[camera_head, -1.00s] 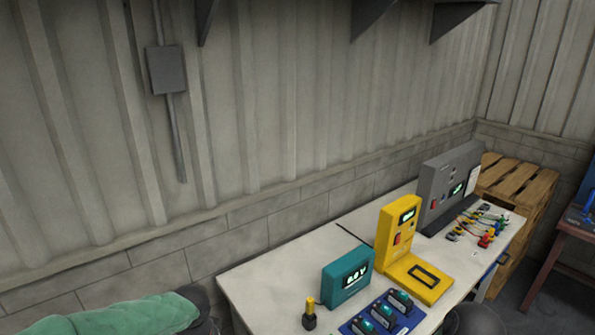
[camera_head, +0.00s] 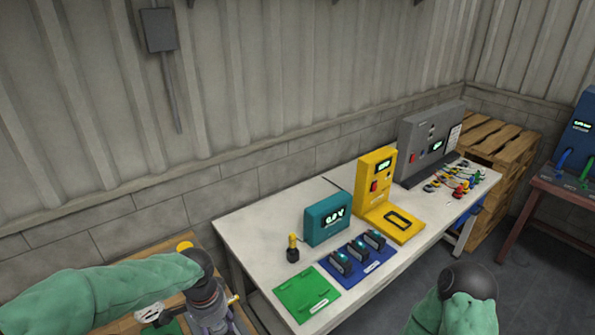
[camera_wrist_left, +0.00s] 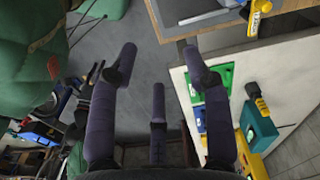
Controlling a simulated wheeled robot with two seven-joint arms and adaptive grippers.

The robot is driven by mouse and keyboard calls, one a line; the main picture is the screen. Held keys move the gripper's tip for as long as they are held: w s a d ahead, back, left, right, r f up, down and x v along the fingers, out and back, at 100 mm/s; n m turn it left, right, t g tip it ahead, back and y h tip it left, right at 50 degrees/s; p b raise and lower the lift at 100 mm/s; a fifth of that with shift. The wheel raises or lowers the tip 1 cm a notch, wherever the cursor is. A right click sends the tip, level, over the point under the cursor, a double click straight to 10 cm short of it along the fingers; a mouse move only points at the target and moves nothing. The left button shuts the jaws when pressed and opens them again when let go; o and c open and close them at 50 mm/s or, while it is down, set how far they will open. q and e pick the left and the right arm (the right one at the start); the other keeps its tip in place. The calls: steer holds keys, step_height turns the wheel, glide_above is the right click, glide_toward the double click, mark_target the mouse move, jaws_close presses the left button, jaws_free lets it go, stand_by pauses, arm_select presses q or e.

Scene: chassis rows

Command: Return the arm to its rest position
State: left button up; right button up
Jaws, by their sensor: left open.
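My left arm, in a green sleeve, reaches in from the lower left of the head view, and its dark wrist end sits in front of the white table's near left corner. In the left wrist view my left gripper (camera_wrist_left: 160,58) has its dark fingers spread wide with nothing between them. Bare grey floor shows behind the fingers. A green-sleeved arm part of mine with a black rounded joint shows at the lower right of the head view. My right gripper is not in view.
The white table (camera_head: 250,232) holds a green mat (camera_head: 306,294), a blue tray (camera_head: 376,271) with dark devices, a teal meter (camera_head: 327,218), a yellow tester (camera_head: 376,180) and a grey unit (camera_head: 430,143). A wooden surface (camera_head: 158,262) lies beside my left arm. Pallets (camera_head: 496,150) stand behind.

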arm_select(q)
steer(key=s+d+f+n+h, duration=0.1)
steer(key=d+f+n+h, duration=0.1)
steer(key=f, duration=0.7)
steer(key=s+d+f+n+h, duration=0.1)
steer(key=d+f+n, duration=0.15)
steer(key=f, duration=0.55)
steer(key=s+d+f+n, duration=0.3)
steer(key=s+f+n, duration=0.4)
steer(key=s+f, duration=0.55)
step_height(320, 180, down, 10)
steer(key=w+d+b, duration=0.1)
steer(key=w+b, duration=0.1)
steer(key=b, duration=0.8)
steer(key=shift+w+d+f+h, duration=0.2)
steer(key=shift+w+d+h, duration=0.2)
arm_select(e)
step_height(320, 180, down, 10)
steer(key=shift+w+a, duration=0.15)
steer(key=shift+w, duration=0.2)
arm_select(q)
steer(key=shift+m, duration=0.25)
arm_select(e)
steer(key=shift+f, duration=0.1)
